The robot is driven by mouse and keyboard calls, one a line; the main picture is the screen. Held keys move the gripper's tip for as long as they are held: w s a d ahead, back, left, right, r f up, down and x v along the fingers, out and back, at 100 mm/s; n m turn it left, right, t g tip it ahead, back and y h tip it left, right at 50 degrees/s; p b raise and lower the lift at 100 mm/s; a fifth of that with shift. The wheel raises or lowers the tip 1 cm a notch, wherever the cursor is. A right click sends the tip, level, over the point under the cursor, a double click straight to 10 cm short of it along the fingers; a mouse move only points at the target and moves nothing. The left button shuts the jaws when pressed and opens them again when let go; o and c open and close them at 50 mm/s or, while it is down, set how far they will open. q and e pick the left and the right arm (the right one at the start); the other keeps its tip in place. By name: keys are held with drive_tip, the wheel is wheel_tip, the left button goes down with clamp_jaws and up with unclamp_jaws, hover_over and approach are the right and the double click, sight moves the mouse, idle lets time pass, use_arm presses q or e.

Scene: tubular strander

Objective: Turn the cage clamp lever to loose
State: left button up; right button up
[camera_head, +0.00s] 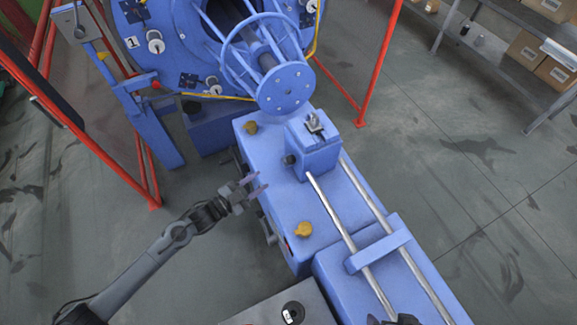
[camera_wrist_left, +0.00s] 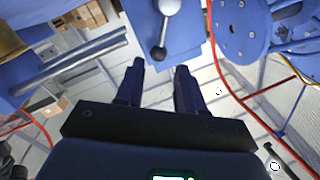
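The lever I take to be the cage clamp lever (camera_wrist_left: 163,30) shows in the left wrist view, on the face of a blue block (camera_wrist_left: 190,32). It has a bright metal hub, a short rod and a black ball knob that hangs toward my fingers. In the head view the block (camera_head: 314,160) sits on the blue machine bed, with the dark knob (camera_head: 289,159) on its left side. My left gripper (camera_head: 257,187) is open and empty, left of the block and apart from the knob; its two fingers (camera_wrist_left: 158,80) also show in the left wrist view. A dark part at the head view's bottom edge may be my right gripper.
A blue cage with a round end disc (camera_head: 284,88) stands behind the block. Two metal rods (camera_head: 352,238) run forward from it. Yellow knobs (camera_head: 302,229) sit on the bed (camera_head: 285,200). A red frame (camera_head: 85,140) stands at left, shelves with boxes (camera_head: 555,72) at right.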

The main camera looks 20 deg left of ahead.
sight(289, 160)
use_arm(q)
drive_tip(key=x, duration=1.1)
drive_tip(key=shift+w+r+b, duration=0.25)
drive_tip(key=shift+b, duration=0.05)
drive_tip(key=shift+d, duration=0.1)
